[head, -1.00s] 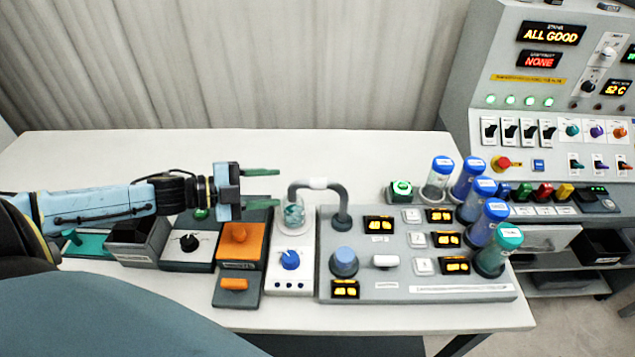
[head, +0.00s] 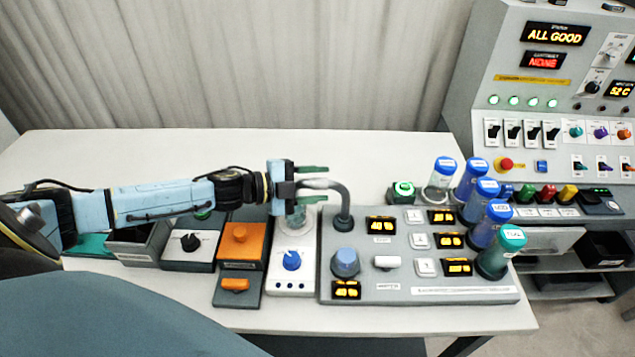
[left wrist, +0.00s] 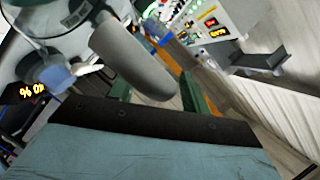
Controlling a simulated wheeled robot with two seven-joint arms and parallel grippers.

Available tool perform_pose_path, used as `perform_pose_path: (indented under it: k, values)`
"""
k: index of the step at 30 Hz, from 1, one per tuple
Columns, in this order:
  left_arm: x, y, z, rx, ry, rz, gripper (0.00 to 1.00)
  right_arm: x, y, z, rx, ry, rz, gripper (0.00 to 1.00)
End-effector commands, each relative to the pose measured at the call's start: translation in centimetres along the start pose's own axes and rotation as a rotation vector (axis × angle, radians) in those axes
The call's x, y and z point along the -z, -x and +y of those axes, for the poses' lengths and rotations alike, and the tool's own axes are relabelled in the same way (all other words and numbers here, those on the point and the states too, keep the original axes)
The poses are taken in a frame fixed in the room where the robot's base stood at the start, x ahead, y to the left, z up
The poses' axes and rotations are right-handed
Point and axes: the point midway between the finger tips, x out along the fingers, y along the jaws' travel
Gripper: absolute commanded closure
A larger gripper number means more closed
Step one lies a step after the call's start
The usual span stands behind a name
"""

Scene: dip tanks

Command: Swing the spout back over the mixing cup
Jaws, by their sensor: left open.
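The spout (head: 335,190) is a bent grey tube rising from the dispenser panel, its free end reaching left over the mixing cup. The mixing cup (head: 295,222) stands on the white stirrer unit and is partly hidden by my gripper. My left gripper (head: 314,184) is open, with its green fingers on the far and near sides of the spout's free end. In the left wrist view the grey spout (left wrist: 135,60) runs down between the two fingers (left wrist: 158,92). I cannot tell whether either finger touches it. My right gripper is not in view.
The grey dispenser panel (head: 420,290) has knobs, buttons and lit displays. Several capped bottles (head: 487,225) stand along its right side. An orange-topped unit (head: 240,250) and a black knob box (head: 189,243) lie left of the stirrer unit. The table behind the spout is clear.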

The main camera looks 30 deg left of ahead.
Motion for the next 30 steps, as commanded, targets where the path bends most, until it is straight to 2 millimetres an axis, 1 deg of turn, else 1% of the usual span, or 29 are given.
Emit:
perform_pose_path:
  k: [3,11,14,22,30]
  values:
    - [0.02,-0.40,-0.02,-0.001,-0.001,0.000,0.52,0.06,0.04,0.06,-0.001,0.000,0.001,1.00]
    - [0.01,-0.46,0.02,-0.001,-0.001,0.000,0.52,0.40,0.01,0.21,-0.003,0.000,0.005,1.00]
    - [0.01,-0.45,0.02,-0.001,-0.001,0.000,0.64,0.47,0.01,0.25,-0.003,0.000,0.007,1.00]
    - [0.02,-0.44,-0.05,0.000,-0.001,0.000,0.99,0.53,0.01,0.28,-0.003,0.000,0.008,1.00]
    - [0.21,-0.67,-0.14,0.004,0.001,-0.001,1.00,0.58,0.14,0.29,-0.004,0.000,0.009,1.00]
